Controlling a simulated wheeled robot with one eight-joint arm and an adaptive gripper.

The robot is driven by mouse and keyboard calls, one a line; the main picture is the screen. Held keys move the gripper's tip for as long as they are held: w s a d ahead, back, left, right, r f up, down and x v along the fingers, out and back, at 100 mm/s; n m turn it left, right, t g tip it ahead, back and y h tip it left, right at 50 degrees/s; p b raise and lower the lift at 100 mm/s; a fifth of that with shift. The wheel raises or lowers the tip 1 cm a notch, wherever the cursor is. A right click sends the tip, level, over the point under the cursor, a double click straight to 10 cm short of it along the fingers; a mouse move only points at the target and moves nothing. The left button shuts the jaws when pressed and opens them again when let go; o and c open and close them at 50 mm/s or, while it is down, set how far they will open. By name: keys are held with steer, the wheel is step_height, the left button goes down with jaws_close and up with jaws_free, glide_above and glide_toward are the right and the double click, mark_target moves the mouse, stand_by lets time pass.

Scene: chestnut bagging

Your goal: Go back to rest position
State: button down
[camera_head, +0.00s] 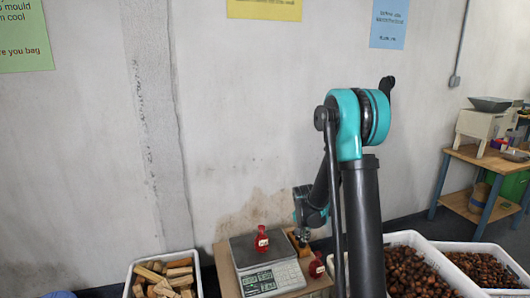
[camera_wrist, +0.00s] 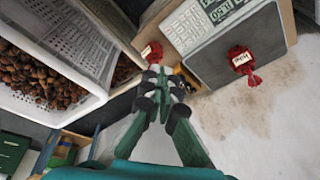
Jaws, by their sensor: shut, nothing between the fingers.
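My gripper (camera_wrist: 158,87) shows in the wrist view with its fingertips together and nothing between them. In the head view my gripper (camera_head: 303,240) is partly hidden by my arm, close to the right side of the scale. The grey scale (camera_head: 282,252) stands on a brown box and carries one red bag (camera_head: 262,239) with a white label. This bag also lies on the scale plate in the wrist view (camera_wrist: 242,62). A second red bag (camera_head: 317,266) sits right of the scale, and it shows just beyond the fingertips in the wrist view (camera_wrist: 151,52).
White crates of chestnuts (camera_head: 405,238) stand at the right. A white crate of wood blocks (camera_head: 128,284) stands left of the scale. A wooden table (camera_head: 466,154) with a machine is at the far right.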

steer(key=s+d+r+n, duration=0.15)
steer(key=s+r, duration=0.25)
steer(key=s, duration=0.4)
steer(key=s+d+r+n, duration=0.1)
steer(key=s+r+n, duration=0.25)
steer(key=s, duration=0.35)
steer(key=s+n+t+y, duration=0.1)
steer(key=s+n, duration=0.1)
steer(key=s, duration=1.2)
steer(key=shift+n, duration=0.3)
